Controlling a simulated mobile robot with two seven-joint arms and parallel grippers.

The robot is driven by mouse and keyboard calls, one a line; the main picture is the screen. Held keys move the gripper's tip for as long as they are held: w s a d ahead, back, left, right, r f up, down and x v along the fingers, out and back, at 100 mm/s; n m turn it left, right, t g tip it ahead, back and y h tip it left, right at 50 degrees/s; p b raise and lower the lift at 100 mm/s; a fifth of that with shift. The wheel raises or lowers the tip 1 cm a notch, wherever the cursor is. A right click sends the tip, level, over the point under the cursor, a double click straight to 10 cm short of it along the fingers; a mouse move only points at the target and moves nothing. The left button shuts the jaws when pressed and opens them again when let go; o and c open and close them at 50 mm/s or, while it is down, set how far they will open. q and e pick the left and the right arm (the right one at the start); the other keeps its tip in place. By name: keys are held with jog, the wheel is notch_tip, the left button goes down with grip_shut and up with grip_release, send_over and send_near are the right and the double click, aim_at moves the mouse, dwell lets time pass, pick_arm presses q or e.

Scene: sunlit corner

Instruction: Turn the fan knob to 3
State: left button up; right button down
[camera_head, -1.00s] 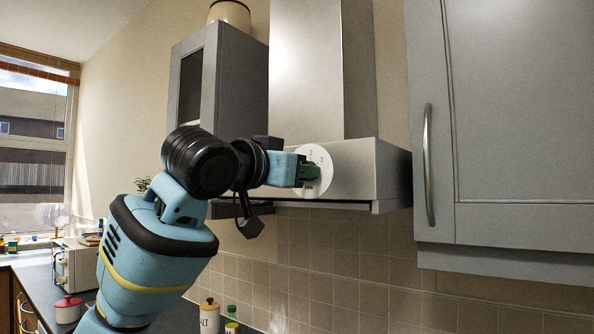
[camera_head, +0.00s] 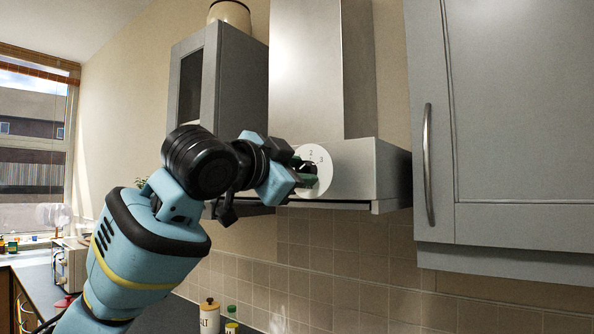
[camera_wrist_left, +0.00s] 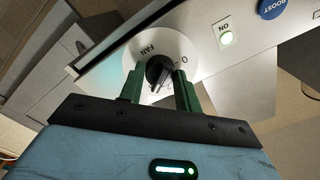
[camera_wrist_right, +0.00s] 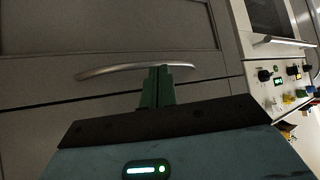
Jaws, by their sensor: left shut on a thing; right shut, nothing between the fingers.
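The fan dial (camera_head: 325,178) is a round white disc on the front of the metal hood, with the numbers 2 and 3 visible in the head view. Its black knob (camera_wrist_left: 157,70) shows in the left wrist view, with the word FAN on the disc beside it. My left gripper (camera_head: 308,174) is at the dial, its green fingers (camera_wrist_left: 160,92) on either side of the knob and shut on it. The fingers partly hide the knob and dial, so I cannot tell which number it points to. My right gripper (camera_wrist_right: 158,72) is shut and empty near a long curved handle (camera_wrist_right: 130,68).
The hood (camera_head: 358,168) also carries a lit ON light (camera_wrist_left: 227,38) and a blue BOOST button (camera_wrist_left: 273,8). Grey wall cabinets flank it; the right one has a vertical handle (camera_head: 428,165). A salt jar (camera_head: 209,316) stands on the counter below.

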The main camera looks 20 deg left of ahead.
dwell(0.4)
pick_arm(q)
jog(key=o, duration=1)
jog(key=shift+v, duration=3.9)
